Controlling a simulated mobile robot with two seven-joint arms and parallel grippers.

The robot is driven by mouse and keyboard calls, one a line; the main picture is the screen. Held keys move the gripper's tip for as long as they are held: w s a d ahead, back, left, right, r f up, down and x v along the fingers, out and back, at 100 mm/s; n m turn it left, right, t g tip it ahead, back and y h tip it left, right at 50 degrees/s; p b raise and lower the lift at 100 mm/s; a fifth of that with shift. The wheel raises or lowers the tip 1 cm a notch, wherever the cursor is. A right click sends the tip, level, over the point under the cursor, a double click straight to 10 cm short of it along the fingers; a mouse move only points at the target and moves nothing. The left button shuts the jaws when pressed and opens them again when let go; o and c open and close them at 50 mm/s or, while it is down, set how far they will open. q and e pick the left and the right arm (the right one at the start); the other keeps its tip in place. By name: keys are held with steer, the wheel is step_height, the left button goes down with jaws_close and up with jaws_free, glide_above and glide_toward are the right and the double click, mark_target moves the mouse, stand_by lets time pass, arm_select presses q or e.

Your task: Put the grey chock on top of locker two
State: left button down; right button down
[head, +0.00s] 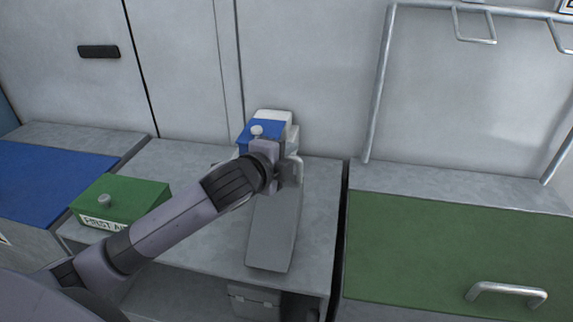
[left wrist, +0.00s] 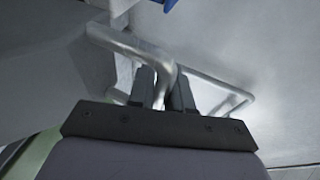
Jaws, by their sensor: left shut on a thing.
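The grey chock (head: 272,232) is a long wedge over the grey top of the middle locker (head: 185,160), its lower end towards the front edge. I cannot tell whether it rests on that top or hangs just above it. My left gripper (head: 291,170) is at the chock's far end, shut on its bent metal handle. In the left wrist view the fingers (left wrist: 162,88) close around this tube handle (left wrist: 130,44). The arm hides part of the chock's far end. No number marks locker two in view. My right gripper is not in view.
A blue box with a white knob (head: 262,131) stands close behind the gripper. A green first aid box (head: 122,200) is at left, near a blue panel (head: 45,180). At right is a green panel with a handle (head: 450,245), with metal rails (head: 378,90) behind it.

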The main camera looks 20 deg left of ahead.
arm_select(q)
steer(key=shift+f, duration=1)
steer(key=c, duration=1)
jaws_free()
steer(key=shift+f, duration=0.15)
steer(key=shift+c, duration=0.2)
steer(key=v, duration=1.2)
